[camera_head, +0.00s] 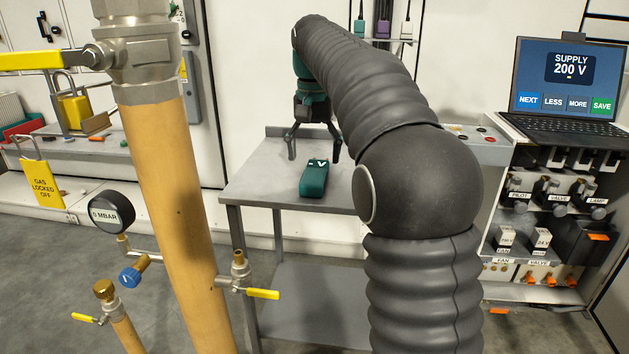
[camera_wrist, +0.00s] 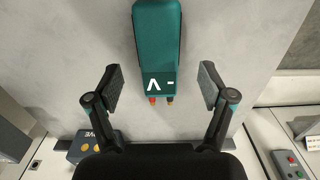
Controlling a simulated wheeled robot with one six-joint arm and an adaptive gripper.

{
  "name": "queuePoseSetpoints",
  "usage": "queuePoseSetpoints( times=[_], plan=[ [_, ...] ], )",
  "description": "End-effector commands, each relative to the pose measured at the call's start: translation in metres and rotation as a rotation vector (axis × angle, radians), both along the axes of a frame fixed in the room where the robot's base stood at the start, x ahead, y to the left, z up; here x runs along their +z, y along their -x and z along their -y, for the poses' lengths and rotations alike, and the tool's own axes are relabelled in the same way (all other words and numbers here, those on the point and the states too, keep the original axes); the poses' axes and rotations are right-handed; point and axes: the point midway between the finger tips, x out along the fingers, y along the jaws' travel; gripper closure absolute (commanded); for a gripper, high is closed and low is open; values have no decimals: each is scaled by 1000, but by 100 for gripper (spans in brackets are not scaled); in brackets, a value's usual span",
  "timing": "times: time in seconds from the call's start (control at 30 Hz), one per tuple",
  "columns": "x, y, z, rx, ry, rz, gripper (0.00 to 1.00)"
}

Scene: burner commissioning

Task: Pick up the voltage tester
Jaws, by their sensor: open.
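The voltage tester (camera_head: 315,178) is a teal block with a dark end panel marked with a white V-like sign. It lies on the grey table (camera_head: 262,178). In the head view my gripper (camera_head: 314,148) is above the table, just behind the tester. Nothing is between its fingers that I can see touching them.
A yellow gas pipe (camera_head: 175,200) with a valve and a gauge (camera_head: 108,213) stands at the left front. A laptop (camera_head: 567,90) sits on a test panel at the right. Small coloured devices (camera_head: 382,28) stand on a shelf behind. The table around the tester is clear.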

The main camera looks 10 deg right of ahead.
Motion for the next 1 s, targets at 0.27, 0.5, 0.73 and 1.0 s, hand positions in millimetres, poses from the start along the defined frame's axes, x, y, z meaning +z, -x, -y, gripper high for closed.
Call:
queuePoseSetpoints(
  times=[0.27, 0.5, 0.73, 1.0],
  plan=[
    [-40, 2, 1, 0, 0, -1, 19],
    [-47, 2, 1, 0, 0, 1, 19],
    [-47, 2, 1, 0, 0, 0, 44],
    [-47, 2, 1, 0, 0, 0, 93]
  ],
)
